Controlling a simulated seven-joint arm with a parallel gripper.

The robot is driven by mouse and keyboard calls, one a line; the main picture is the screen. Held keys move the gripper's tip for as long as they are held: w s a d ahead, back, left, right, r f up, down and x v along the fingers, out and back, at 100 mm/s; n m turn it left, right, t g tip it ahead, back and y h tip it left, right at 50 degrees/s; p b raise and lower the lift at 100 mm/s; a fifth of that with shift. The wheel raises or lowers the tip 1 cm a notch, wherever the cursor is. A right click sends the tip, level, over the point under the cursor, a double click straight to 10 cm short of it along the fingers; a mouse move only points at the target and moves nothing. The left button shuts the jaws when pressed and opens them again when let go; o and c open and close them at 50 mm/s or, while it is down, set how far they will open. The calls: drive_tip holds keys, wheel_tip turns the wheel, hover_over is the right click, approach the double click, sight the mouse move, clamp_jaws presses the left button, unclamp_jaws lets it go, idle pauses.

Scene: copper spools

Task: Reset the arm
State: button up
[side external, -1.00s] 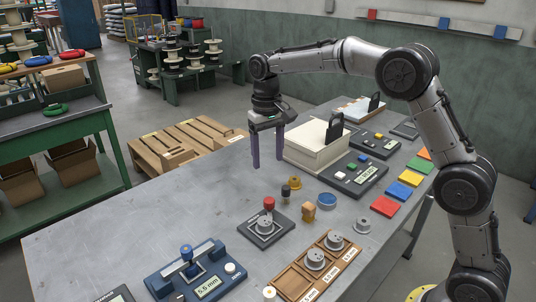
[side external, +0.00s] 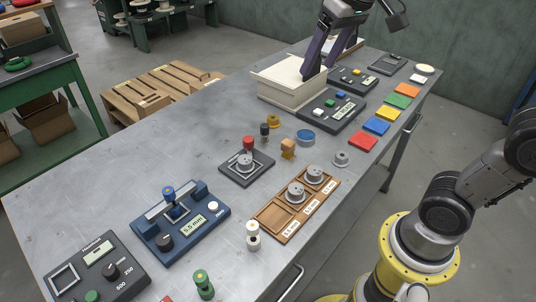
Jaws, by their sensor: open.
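My gripper (side external: 322,66) is at the top of the view, its two purple fingers spread apart with nothing seen between them. The fingers hang at the right side of a cream block-like box (side external: 284,92) on the grey workbench (side external: 130,150). I cannot tell whether they touch it. The gripper hides part of the box and what stands behind it. The upper arm runs out of the picture; my yellow-ringed base shows at the lower right.
Spools sit in a wooden tray (side external: 268,221); another is on a dark stand with a red knob (side external: 249,143). A blue gauge (side external: 181,222) and a dark control box (side external: 95,268) are at front left. Coloured squares (side external: 387,113) line the right edge. The bench's left-middle is clear.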

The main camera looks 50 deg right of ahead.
drive_tip(key=s+f+n+t, duration=0.1)
drive_tip(key=s+f+n, duration=0.1)
drive_tip(key=s+f, duration=0.8)
drive_tip(key=s, duration=0.3)
drive_tip(key=shift+s+f+t, duration=0.3)
drive_tip(key=shift+s+f, duration=0.05)
